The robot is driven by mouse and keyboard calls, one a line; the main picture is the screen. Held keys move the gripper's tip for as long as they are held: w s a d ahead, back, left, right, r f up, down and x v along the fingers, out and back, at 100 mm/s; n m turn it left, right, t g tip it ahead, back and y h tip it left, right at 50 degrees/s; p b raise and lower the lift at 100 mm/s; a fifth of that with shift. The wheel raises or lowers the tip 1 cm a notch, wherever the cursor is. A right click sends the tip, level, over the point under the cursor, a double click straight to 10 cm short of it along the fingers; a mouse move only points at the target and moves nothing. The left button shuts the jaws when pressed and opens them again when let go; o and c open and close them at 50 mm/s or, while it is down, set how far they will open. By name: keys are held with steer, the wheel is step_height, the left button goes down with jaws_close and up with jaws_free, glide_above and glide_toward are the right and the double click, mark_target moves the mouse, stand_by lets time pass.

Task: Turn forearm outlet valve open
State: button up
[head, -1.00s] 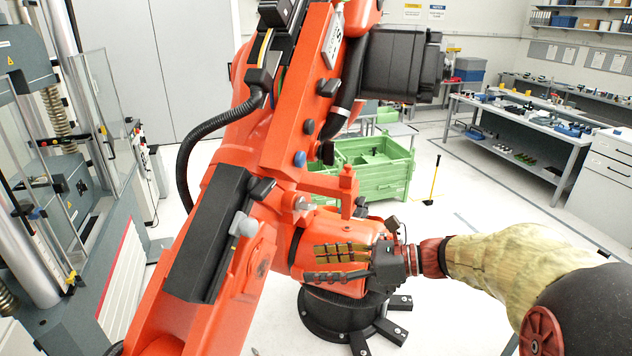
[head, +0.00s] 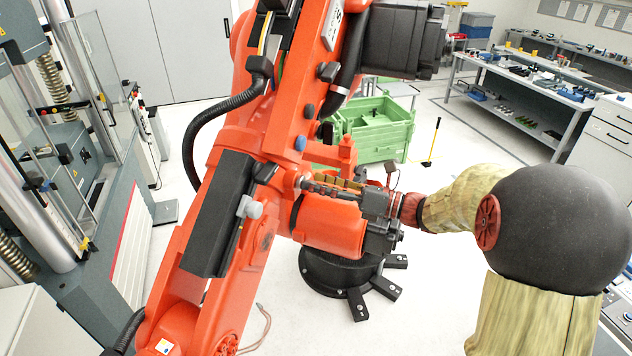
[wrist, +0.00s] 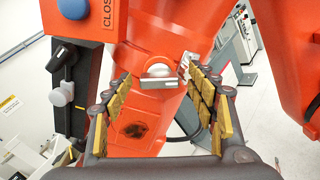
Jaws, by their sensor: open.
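An orange industrial arm (head: 235,215) fills the middle of the head view. On its forearm sits a small silver-grey valve (wrist: 158,76) with a pale round cap and a flat metal lever, seen in the wrist view. My gripper (wrist: 156,72) is open and empty, its yellow-padded fingertips on either side of the valve, the right one very close to the lever's end. I cannot tell whether they touch. In the head view my gripper (head: 312,185) reaches in from the right, its fingers beside the forearm. The lever's exact angle is unclear there.
A blue knob (wrist: 72,6), a partly cut-off "CLOS" label (wrist: 108,14), a black knob (wrist: 63,60) and a white knob (wrist: 62,95) lie close by. A testing machine (head: 95,215) stands left. A green crate (head: 375,130) is behind; open floor lies around the black base (head: 345,275).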

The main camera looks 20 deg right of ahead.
steer(key=shift+w+a, duration=0.2)
steer(key=shift+a, duration=0.05)
steer(key=shift+c, duration=0.6)
steer(key=c, duration=1.1)
